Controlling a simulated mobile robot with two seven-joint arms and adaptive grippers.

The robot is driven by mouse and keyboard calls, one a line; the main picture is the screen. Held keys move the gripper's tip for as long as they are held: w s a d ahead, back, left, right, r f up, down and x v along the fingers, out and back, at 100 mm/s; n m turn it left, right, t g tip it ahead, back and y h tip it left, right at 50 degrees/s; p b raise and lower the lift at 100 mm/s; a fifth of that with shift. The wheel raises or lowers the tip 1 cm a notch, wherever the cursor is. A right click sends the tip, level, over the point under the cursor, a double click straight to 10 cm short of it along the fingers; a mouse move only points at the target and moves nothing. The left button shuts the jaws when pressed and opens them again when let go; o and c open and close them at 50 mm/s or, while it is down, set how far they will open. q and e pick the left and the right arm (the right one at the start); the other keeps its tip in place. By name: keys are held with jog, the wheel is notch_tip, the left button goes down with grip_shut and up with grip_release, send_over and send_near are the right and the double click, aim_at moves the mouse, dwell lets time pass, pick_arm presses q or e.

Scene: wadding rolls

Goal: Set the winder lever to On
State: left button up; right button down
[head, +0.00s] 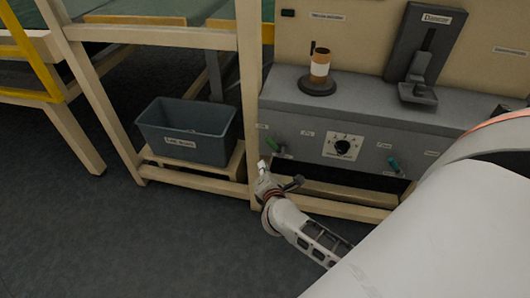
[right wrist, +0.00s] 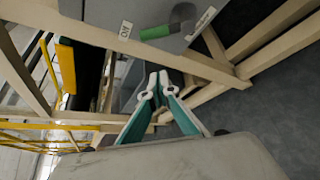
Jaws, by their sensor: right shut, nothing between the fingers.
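A lever with a green handle (head: 277,147) sits on the front of the grey machine, at its left end. The same green handle shows in the right wrist view (right wrist: 160,32), beside a small white label (right wrist: 125,30). A second green lever (head: 394,166) is on the front farther right. The labels are too small to tell which lever is the winder's. My right gripper (head: 262,167) is below and a little left of the left lever, apart from it. Its fingertips (right wrist: 158,80) are shut with nothing between them. My left gripper is not in view.
A dial (head: 342,147) sits between the levers. An orange-and-white roll (head: 319,66) stands on the machine, with a dark device (head: 418,89) to its right. A grey bin (head: 186,132) is on a low wooden shelf. A wooden post (head: 249,100) stands close beside my right gripper. Floor in front is clear.

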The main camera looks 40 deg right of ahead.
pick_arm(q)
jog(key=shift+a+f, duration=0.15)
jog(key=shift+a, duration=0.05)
pick_arm(e)
jog(key=w+d, duration=0.6)
jog(key=shift+w+d+f, duration=0.2)
jog(key=shift+w+f, duration=0.1)
dwell(0.3)
